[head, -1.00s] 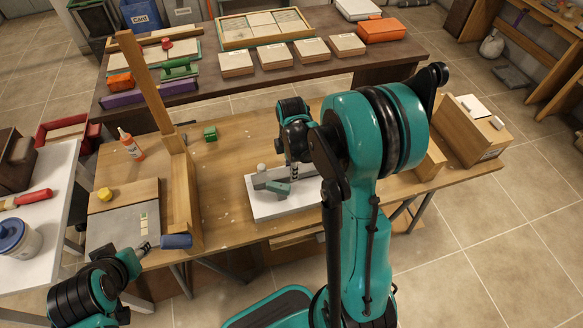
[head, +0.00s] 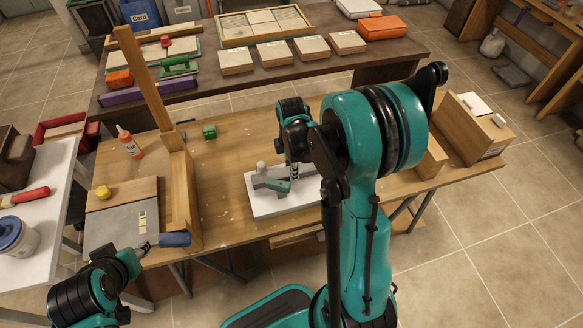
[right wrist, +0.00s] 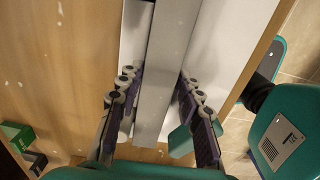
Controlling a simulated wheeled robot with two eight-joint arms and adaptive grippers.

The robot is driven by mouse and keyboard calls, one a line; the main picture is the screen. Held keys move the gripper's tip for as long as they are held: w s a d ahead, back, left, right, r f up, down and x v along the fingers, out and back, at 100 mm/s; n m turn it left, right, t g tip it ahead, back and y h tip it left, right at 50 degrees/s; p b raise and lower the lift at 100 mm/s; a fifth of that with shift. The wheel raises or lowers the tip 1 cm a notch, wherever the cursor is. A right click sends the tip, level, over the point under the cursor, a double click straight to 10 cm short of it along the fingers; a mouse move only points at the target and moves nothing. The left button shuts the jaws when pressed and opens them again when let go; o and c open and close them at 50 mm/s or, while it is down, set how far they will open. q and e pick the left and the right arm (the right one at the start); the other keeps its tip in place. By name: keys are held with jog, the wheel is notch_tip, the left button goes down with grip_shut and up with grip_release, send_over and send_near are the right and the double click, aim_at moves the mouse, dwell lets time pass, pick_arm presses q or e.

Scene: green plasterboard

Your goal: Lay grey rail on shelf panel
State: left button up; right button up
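The white shelf panel (head: 262,208) lies flat on the wooden workbench in the middle of the head view. The grey rail (head: 262,181) is at the panel, partly hidden by my right gripper (head: 288,184). In the right wrist view the rail (right wrist: 160,65) runs lengthwise between my right gripper's fingers (right wrist: 158,88), with the white panel (right wrist: 213,45) behind it. The fingers stand apart, with a visible gap on each side of the rail. I cannot tell whether the rail touches the panel. My left gripper (head: 143,248) is by a blue-handled tool (head: 175,240); its opening is unclear.
A tall wooden upright (head: 145,80) stands left of the panel. A glue bottle (head: 130,143), a green block (head: 209,131) and a grey board (head: 120,225) are on the bench. Wooden boxes (head: 465,130) stand at the right end. Bare bench lies left of the panel.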

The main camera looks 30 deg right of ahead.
jog(key=o, duration=0.3)
notch_tip(320, 180, up, 12)
jog(key=shift+r, duration=0.1)
dwell(0.4)
dwell(0.3)
